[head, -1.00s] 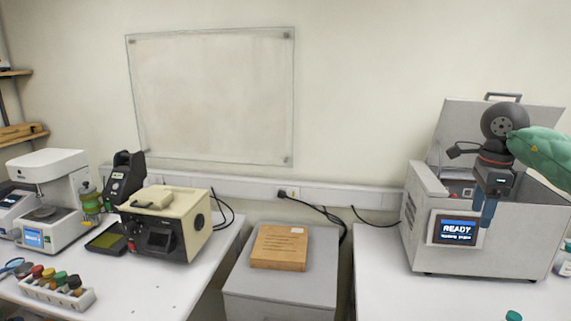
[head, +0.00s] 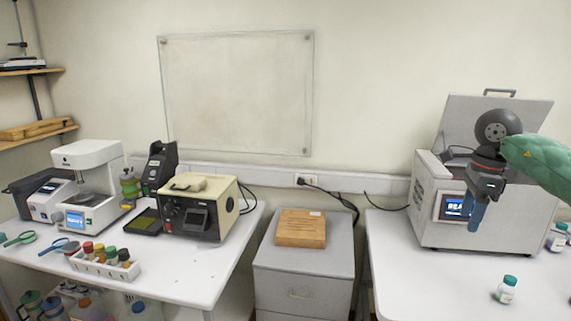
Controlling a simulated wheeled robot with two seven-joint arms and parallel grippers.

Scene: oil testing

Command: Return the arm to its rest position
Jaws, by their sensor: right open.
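My right arm comes in from the right edge in a green sleeve. Its gripper (head: 476,214) points down, with blue fingers, in front of the grey machine (head: 430,222) with the raised lid. The gripper is open and I see nothing between its fingers. It partly covers the machine's lit screen (head: 452,207). My left gripper is not in view.
A small bottle with a green cap (head: 507,290) stands on the right table (head: 420,285); another (head: 558,237) stands at the right edge. A wooden block (head: 301,229) lies on the grey cabinet (head: 300,290). The left table holds a vial rack (head: 105,266) and a beige instrument (head: 199,208).

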